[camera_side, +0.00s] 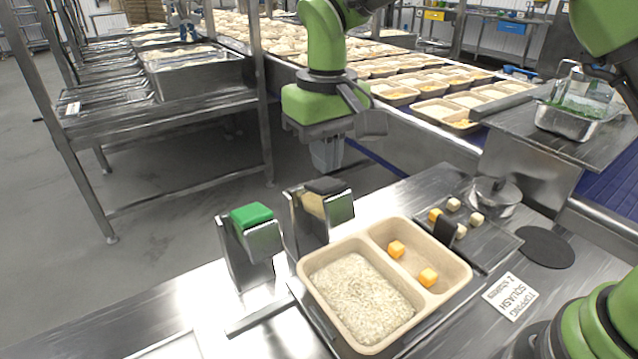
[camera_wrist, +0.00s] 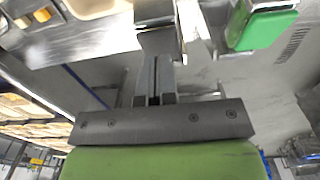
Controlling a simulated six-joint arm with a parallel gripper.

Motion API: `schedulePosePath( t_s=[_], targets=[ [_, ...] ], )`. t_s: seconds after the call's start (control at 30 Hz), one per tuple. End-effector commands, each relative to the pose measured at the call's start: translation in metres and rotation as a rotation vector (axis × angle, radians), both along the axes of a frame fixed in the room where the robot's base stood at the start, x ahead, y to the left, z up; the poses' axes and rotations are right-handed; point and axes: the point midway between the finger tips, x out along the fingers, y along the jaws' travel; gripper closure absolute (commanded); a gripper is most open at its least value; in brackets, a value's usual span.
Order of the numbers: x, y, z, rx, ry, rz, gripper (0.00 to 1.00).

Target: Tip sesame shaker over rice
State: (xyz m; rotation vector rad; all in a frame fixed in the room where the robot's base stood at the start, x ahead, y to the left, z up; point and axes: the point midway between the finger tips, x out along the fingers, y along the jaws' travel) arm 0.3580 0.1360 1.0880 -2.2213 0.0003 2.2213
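The beige two-compartment tray (camera_side: 456,276) sits on the metal bench in the side view. Rice (camera_side: 362,296) fills its left compartment, and two orange cubes (camera_side: 428,277) lie in the right one. A shaker with a black cap and beige contents (camera_side: 313,204) stands in a metal holder behind the tray; I take it for the sesame shaker. A green-capped shaker (camera_side: 252,216) stands in another holder to its left and also shows in the wrist view (camera_wrist: 262,28). My gripper (camera_side: 327,166) hangs above and behind the black-capped shaker, empty. Its fingers look together in the wrist view (camera_wrist: 154,72).
A small dark tray (camera_side: 487,252) with orange and pale cubes lies right of the beige tray. A label card (camera_side: 513,297) and a black disc (camera_side: 546,247) lie near it. A conveyor with filled trays (camera_side: 445,112) runs behind. A metal rack (camera_side: 160,110) stands at left.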

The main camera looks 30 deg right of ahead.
Motion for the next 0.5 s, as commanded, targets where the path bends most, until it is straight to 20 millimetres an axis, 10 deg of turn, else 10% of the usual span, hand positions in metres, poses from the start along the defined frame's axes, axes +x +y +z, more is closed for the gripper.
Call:
schedulePosePath(
  t_s=[0.5],
  targets=[
    [0.0000, -0.0001, -0.0050, -0.001, 0.001, 0.001, 1.00]
  ],
)
